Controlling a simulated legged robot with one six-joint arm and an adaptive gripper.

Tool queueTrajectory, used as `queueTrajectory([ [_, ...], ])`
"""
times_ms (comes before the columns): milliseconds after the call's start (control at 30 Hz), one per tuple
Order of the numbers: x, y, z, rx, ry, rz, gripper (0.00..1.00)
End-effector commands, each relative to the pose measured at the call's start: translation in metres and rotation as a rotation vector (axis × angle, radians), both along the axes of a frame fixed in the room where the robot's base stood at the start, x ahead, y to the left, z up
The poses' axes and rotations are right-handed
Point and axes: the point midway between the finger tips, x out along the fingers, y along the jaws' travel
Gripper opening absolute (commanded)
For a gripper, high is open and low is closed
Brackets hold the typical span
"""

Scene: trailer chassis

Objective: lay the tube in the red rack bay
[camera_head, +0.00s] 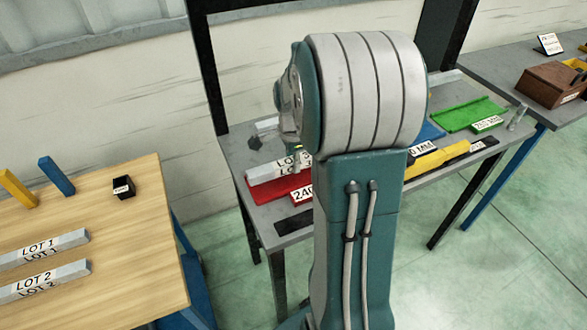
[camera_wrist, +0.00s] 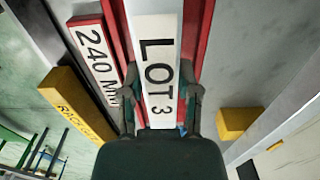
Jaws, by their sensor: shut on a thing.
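The tube is a pale grey square bar marked LOT 3; it shows in the head view (camera_head: 272,172) and in the wrist view (camera_wrist: 158,45). The red rack bay (camera_head: 262,195) lies directly under it, with a 240 MM label at its front. In the wrist view the red bay (camera_wrist: 193,38) shows along both sides of the tube, and the tube runs lengthwise with it. My gripper (camera_wrist: 160,105) is shut on the tube, one finger on each side. In the head view my arm hides most of the gripper and the tube's right end. Whether the tube touches the bay floor is unclear.
Yellow (camera_head: 437,158) and green (camera_head: 468,113) bays lie further right on the grey bench. Tubes LOT 1 (camera_head: 45,250) and LOT 2 (camera_head: 45,281) lie on the wooden table (camera_head: 130,250) at left. A yellow block (camera_wrist: 238,122) sits right of my gripper in the wrist view.

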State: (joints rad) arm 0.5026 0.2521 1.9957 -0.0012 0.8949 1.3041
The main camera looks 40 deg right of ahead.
Motion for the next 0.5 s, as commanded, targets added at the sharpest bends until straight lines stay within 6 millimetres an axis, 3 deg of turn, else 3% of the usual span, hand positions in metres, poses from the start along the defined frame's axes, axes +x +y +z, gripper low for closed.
queueTrajectory([
  [200, 0.001, -0.003, -0.031, 0.0, 0.002, -0.001, 0.0],
  [500, 0.001, -0.003, -0.034, 0.0, 0.0, -0.001, 0.0],
])
